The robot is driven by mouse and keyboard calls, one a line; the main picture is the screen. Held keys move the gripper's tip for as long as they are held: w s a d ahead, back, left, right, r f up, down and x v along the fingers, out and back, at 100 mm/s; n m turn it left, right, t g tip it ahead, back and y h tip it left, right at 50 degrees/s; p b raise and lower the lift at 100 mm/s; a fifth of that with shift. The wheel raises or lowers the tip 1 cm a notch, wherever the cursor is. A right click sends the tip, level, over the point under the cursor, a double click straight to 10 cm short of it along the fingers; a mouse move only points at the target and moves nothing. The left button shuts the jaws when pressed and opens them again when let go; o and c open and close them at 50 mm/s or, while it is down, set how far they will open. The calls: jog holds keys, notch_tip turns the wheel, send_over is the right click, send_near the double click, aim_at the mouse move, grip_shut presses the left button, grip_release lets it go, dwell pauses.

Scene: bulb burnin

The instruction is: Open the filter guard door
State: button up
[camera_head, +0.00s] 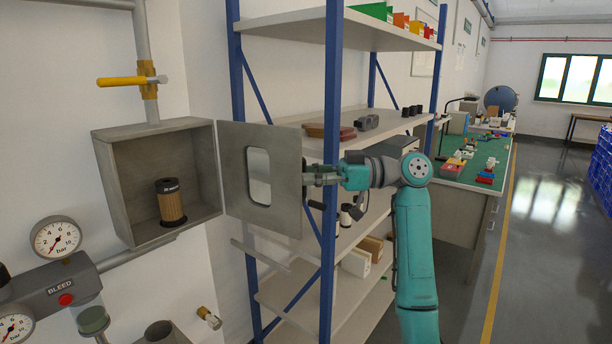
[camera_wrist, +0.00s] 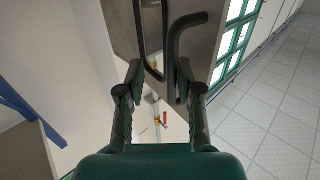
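The filter guard door (camera_head: 284,203) is a grey panel with a rounded window. It stands swung out to the right of the grey filter box (camera_head: 107,185), whose front is open. A brown filter with a black cap (camera_head: 171,203) stands inside the box. My gripper (camera_head: 318,179) is by the door's right edge, partly hidden against it. In the wrist view my gripper (camera_wrist: 159,75) has its fingers spread apart with nothing clasped between them. A dark bent handle (camera_wrist: 190,22) passes close by the right finger; I cannot tell whether they touch.
A shelf rack with blue posts (camera_head: 333,100) stands behind the door and my arm. A yellow valve lever (camera_head: 118,81) is above the box. Pressure gauges (camera_head: 56,238) and a bleed block (camera_head: 60,293) are below left. Open floor (camera_head: 545,240) lies to the right.

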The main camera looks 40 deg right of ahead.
jog(key=v, duration=1.2)
jog(key=shift+f, duration=0.1)
